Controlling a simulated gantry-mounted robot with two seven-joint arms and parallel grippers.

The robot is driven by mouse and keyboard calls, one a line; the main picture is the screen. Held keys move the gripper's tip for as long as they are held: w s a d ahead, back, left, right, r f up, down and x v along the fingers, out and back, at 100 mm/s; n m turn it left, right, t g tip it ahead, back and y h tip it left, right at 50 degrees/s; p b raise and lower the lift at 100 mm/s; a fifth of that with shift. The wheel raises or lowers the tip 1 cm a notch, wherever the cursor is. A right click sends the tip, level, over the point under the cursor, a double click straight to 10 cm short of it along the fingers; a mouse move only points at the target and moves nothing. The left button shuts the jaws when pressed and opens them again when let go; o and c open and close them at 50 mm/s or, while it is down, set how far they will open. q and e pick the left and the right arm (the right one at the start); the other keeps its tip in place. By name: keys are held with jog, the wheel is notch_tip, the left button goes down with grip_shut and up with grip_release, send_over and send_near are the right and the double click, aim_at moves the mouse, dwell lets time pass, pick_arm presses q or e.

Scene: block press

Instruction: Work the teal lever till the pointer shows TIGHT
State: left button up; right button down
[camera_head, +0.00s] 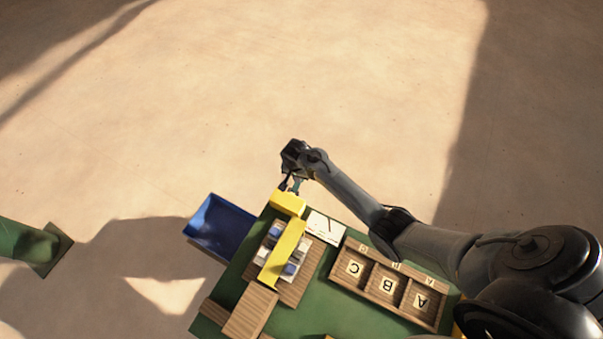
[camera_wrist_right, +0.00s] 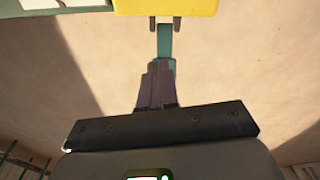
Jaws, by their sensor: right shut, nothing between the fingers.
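The teal lever (camera_wrist_right: 164,42) hangs from a bracket on the yellow press end (camera_wrist_right: 168,5) in the right wrist view. In the head view the lever (camera_head: 297,186) is a small teal piece beyond the yellow block (camera_head: 288,202). My right gripper (camera_head: 290,186) is beside it; in the wrist view its fingers (camera_wrist_right: 157,72) are shut with nothing between them and overlap the lever's lower part. I cannot tell whether they touch it. A white card (camera_head: 325,228) with a red mark, likely the pointer scale, lies right of the yellow block; its words are unreadable. My left gripper is not seen.
A yellow bar (camera_head: 280,255) crosses grey and blue blocks (camera_head: 290,268) on a wooden base. A blue tray (camera_head: 219,228) lies to the left. A wooden tray (camera_head: 345,280) with lettered compartments lies to the right, under my right arm. The floor beyond the green table (camera_head: 308,321) is clear.

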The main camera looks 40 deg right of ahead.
jog(key=shift+s+a+r, duration=0.1)
jog(key=shift+a+r, duration=0.05)
jog(key=shift+r, duration=1.8)
jog(key=shift+n, duration=0.3)
notch_tip(320, 180, up, 7)
jog(key=w+d+n+g+y+b, duration=0.1)
jog(key=n+b, duration=0.4)
jog(key=n, duration=2.8)
jog(key=shift+w+d+y, duration=0.5)
jog(key=shift+w+d, duration=0.05)
jog(key=shift+d, duration=0.05)
